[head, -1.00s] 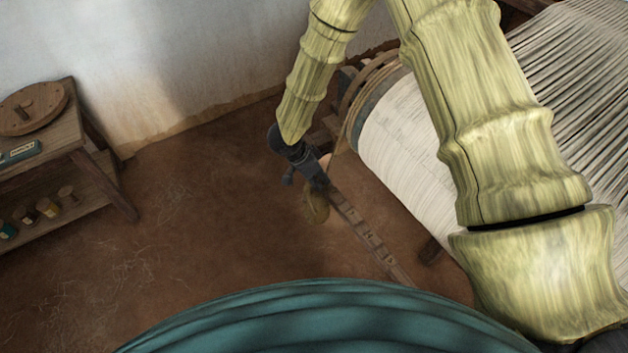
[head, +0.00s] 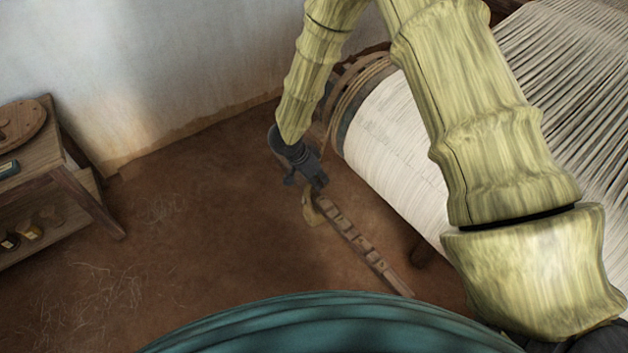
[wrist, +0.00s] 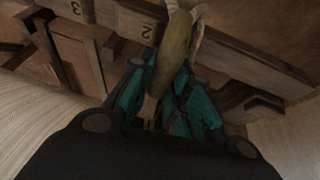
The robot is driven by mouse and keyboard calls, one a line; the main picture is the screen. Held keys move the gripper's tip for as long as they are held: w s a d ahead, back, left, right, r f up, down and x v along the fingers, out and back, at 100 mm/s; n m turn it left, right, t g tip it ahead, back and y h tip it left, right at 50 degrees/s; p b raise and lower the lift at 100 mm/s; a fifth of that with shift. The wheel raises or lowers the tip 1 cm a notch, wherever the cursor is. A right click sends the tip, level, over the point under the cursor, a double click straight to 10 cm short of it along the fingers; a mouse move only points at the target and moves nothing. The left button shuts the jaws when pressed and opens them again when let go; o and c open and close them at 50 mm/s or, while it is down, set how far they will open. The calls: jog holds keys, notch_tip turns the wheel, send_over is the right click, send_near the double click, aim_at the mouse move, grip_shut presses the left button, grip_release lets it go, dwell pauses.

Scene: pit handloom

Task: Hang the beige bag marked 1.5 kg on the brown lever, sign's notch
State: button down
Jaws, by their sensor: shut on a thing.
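The brown lever (head: 372,258) runs as a long bar from below my gripper towards the lower right, with pale marked plates along it. My gripper (head: 320,186) is shut above the lever's upper left end. A small beige-olive bag (head: 309,210) hangs just below the fingers, beside or over that end; I cannot tell if it touches the lever. In the wrist view the bag (wrist: 177,48) crosses in front of the lever (wrist: 235,60), close to the mark 2, with a 3 further left. The bag's weight mark cannot be read, and its loop is unclear.
The loom's roll of white warp threads (head: 395,150) stands close to the right of my gripper. A wooden table (head: 75,185) with a shelf is at the left by the wall.

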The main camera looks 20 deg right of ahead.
jog(key=shift+f, duration=0.95)
jog(key=shift+f, duration=0.35)
dwell(0.5)
jog(key=c, duration=1.3)
grip_release()
jog(key=shift+o, duration=0.2)
jog(key=shift+s+f, duration=0.1)
jog(key=shift+s, duration=0.05)
jog(key=v, duration=1.2)
